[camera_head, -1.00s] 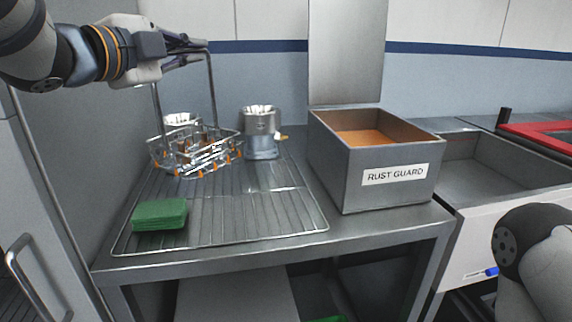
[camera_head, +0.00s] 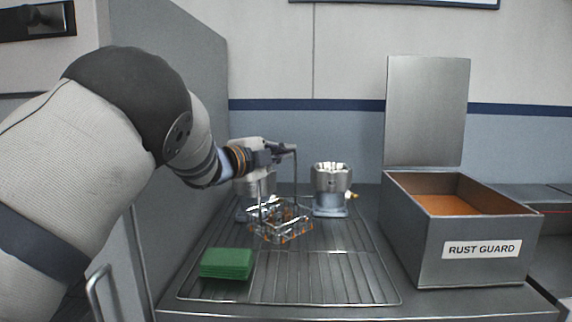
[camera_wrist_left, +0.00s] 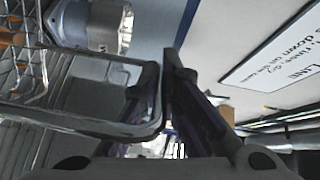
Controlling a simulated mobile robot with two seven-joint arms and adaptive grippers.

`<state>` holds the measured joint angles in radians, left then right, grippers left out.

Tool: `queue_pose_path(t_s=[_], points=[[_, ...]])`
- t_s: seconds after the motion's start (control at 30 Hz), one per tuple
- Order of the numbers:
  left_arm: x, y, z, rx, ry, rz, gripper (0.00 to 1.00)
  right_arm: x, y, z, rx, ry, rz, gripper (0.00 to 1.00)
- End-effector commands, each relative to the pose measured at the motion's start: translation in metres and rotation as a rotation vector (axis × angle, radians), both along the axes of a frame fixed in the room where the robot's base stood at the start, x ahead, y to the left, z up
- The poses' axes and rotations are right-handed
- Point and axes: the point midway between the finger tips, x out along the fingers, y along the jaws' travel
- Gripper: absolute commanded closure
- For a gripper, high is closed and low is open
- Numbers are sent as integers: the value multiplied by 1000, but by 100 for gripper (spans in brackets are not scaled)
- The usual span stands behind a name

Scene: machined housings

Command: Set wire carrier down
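The wire carrier (camera_head: 282,236), a wire basket with orange bits and a tall handle, is at the wire rack (camera_head: 322,290) on the steel table. I cannot tell whether its base touches the rack or hangs just above it. My left gripper (camera_head: 288,150) is above the carrier, shut on the top of its handle. In the left wrist view the handle (camera_wrist_left: 90,126) runs to the fingers (camera_wrist_left: 164,85), and part of the basket (camera_wrist_left: 22,75) shows at left. My right gripper is not in view.
A metal housing (camera_head: 331,188) stands behind the carrier to the right; another (camera_head: 251,188) is partly hidden behind my gripper. A green pad (camera_head: 227,264) lies at the rack's front left. The open RUST GUARD bin (camera_head: 474,262) stands right. The rack's front right is clear.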

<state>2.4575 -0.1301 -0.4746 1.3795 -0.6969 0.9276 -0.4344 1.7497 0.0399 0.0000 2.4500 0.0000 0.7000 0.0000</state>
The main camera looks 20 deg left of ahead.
Motion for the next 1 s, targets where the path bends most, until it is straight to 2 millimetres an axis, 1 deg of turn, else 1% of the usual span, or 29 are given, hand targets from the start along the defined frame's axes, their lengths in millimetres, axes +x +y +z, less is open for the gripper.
queue_pose_path(t_s=[0.03,0.1,0.4,0.5,0.77,0.87,0.97,1.0], points=[[0,0,-15,-1,10,0,100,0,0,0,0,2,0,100],[-1,0,-23,1,5,0,100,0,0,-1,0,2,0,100],[-1,0,-25,0,2,1,100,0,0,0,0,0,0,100],[-1,0,-25,0,3,0,75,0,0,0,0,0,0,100],[-1,0,-25,0,3,0,74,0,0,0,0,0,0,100],[-2,0,-22,1,2,1,74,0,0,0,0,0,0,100],[-15,5,-17,1,-1,2,74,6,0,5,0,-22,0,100],[-22,7,-15,0,-3,2,74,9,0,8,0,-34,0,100]])
